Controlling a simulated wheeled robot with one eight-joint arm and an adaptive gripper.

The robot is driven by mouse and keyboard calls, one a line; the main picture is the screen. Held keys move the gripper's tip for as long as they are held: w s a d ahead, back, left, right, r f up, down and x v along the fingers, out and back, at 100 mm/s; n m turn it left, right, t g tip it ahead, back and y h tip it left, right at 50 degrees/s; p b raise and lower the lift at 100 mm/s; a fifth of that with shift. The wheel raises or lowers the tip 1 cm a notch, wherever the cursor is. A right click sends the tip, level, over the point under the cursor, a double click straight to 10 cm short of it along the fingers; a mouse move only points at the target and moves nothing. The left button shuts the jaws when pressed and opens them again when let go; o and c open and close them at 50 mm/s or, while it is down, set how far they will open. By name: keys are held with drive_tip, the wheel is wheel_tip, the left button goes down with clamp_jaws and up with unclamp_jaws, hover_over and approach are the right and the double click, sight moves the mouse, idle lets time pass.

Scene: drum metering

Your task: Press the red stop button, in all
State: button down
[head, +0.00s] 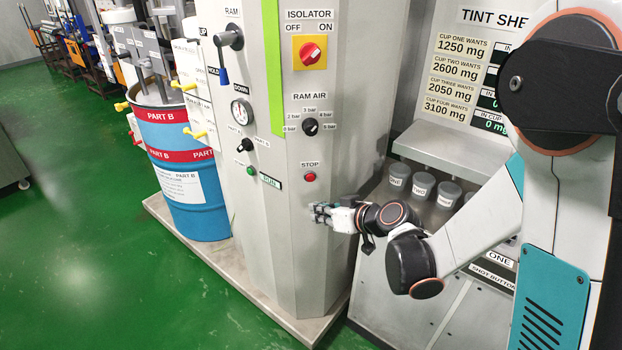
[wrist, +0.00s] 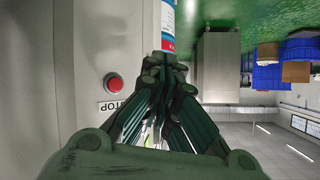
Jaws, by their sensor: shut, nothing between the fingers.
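The red stop button (head: 310,177) is a small red dome under a STOP label on the front of the grey cabinet (head: 320,240). In the wrist view the stop button (wrist: 114,83) shows left of my fingers, with its STOP label beside it. My gripper (head: 318,213) is shut and empty. In the head view it is below and slightly right of the button, apart from it. In the wrist view the fingertips (wrist: 165,68) lie right of the button. I cannot tell how far they are from the panel face.
Above the button are the ram air knob (head: 311,127) and the red isolator switch (head: 310,53). A green button (head: 251,170) is to its left. Labelled cups (head: 423,187) stand on the right. A blue drum (head: 190,190) stands left of the cabinet. Green floor is open at left.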

sight(310, 178)
drive_tip(key=shift+w, duration=0.15)
drive_tip(key=w+a, duration=0.1)
drive_tip(key=w, duration=0.7)
drive_tip(key=shift+w+p, duration=0.2)
drive_tip(key=shift+p, duration=0.25)
idle(1.0)
drive_tip(key=shift+w, duration=0.4)
drive_tip(key=shift+w+a, duration=0.1)
drive_tip(key=shift+w, duration=0.35)
idle(0.6)
drive_tip(key=shift+s+b, duration=0.15)
drive_tip(key=shift+b, duration=0.15)
drive_tip(key=shift+s, duration=0.7)
